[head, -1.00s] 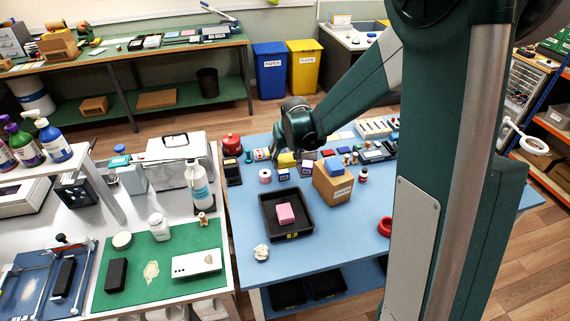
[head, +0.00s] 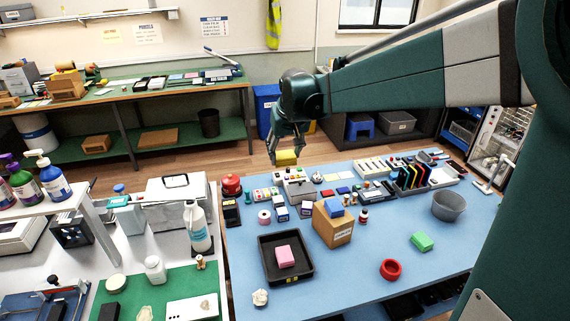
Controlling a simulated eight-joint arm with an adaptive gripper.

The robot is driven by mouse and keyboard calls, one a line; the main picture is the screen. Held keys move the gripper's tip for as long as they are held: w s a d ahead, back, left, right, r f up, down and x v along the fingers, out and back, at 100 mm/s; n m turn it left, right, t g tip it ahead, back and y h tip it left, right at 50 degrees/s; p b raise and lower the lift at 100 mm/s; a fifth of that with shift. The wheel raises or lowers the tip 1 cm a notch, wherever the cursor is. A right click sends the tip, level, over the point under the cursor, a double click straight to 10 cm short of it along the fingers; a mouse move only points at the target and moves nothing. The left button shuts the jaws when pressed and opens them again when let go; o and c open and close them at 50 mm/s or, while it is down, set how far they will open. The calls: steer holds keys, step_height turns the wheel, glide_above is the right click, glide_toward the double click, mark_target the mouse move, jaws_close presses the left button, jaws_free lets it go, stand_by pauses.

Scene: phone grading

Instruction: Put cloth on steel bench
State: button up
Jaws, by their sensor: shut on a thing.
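My gripper (head: 286,150) hangs pointing down over the far edge of the blue table (head: 345,298). It is shut on a small yellow folded thing (head: 286,158), which looks like the cloth. The yellow thing appears clear of the table. A grey-topped bench (head: 125,258) stands at the left, with a pale case, a white bottle and a green mat on it. I cannot tell whether it is the steel bench.
A black tray (head: 268,272) with a pink block, a cardboard box (head: 333,226), a grey bucket (head: 448,206), a red ring (head: 390,269) and a green block (head: 421,242) stand on the blue table. A green-topped bench (head: 115,97) stands at the back.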

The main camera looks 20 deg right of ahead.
steer(key=a+n, duration=0.1)
steer(key=a, duration=0.4)
steer(key=s+a+n+y, duration=0.1)
steer(key=a+n, duration=0.1)
steer(key=a, duration=0.3)
steer(key=s+a+n, duration=0.1)
steer(key=a, duration=0.4)
steer(key=shift+a+f+n+y, duration=0.15)
steer(key=shift+f+n+y, duration=0.15)
steer(key=shift+y, duration=0.1)
steer(key=s+a+n+g+y, duration=0.15)
steer(key=s+a+n, duration=0.25)
steer(key=s+a, duration=0.55)
steer(key=s+a+n+g, duration=0.2)
steer(key=s+a+n, duration=0.25)
steer(key=a, duration=1.05)
steer(key=s+a+n+g+y, duration=0.1)
steer(key=s+a+n, duration=0.5)
steer(key=a, duration=0.7)
steer(key=shift+m, duration=0.55)
steer(key=shift+s+d+f+p, duration=0.1)
steer(key=shift+f+p, duration=0.05)
steer(key=shift+f, duration=4.15)
steer(key=shift+s+d+f+p, duration=0.1)
steer(key=shift+s+f, duration=0.05)
steer(key=shift+f, duration=4.1)
steer(key=shift+s+d+f+p, duration=0.1)
steer(key=shift+f+p, duration=0.05)
steer(key=shift+f, duration=4.15)
steer(key=shift+f, duration=0.15)
